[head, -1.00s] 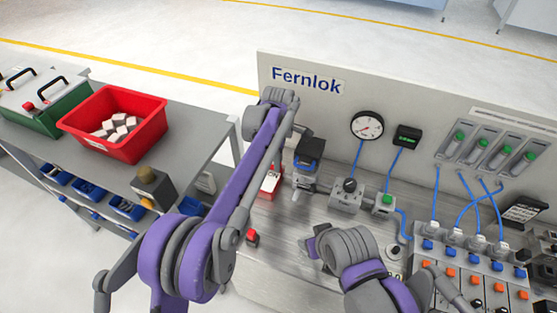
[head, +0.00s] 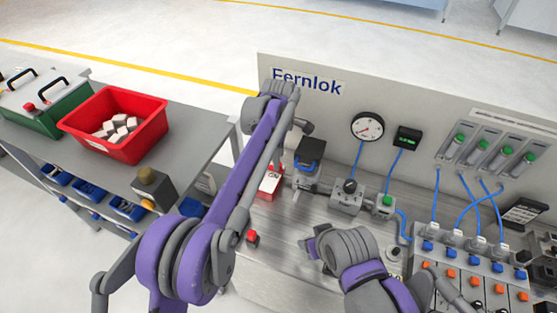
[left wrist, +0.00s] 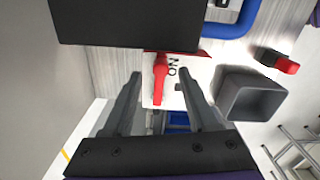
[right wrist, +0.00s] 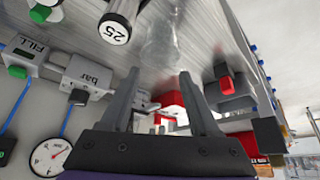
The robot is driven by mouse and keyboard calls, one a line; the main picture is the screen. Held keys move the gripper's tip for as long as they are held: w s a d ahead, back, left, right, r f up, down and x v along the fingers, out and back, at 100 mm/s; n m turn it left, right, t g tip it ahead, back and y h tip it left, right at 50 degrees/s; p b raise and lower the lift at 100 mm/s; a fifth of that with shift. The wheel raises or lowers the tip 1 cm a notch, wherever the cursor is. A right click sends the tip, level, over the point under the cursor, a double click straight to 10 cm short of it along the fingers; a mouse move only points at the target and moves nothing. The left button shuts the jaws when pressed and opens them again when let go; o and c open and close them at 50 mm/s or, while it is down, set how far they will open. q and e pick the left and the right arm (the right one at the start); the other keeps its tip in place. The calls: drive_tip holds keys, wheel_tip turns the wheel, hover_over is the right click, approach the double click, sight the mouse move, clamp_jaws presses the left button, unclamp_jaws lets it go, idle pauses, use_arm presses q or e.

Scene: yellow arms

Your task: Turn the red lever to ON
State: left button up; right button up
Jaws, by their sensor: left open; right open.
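The red lever (left wrist: 160,80) stands on a white plate (left wrist: 149,94) in the left wrist view. The word ON is printed sideways on the plate, right of the lever's upper end. My left gripper (left wrist: 158,76) is open, with one finger on each side of the lever and a gap on both sides. In the head view the red and white switch (head: 269,183) is partly hidden by my left arm, and its lever cannot be made out. My right gripper (right wrist: 159,73) is open and empty above the bench.
A small red button (head: 252,237) lies in front. A valve block (head: 348,195), a gauge (head: 367,126) and blue hoses are further right. A red bin (head: 115,125) sits on the left table.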

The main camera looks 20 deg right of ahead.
use_arm(q)
wheel_tip(320, 180, up, 8)
drive_tip(key=shift+r+p, duration=0.2)
drive_tip(key=shift+p, duration=0.2)
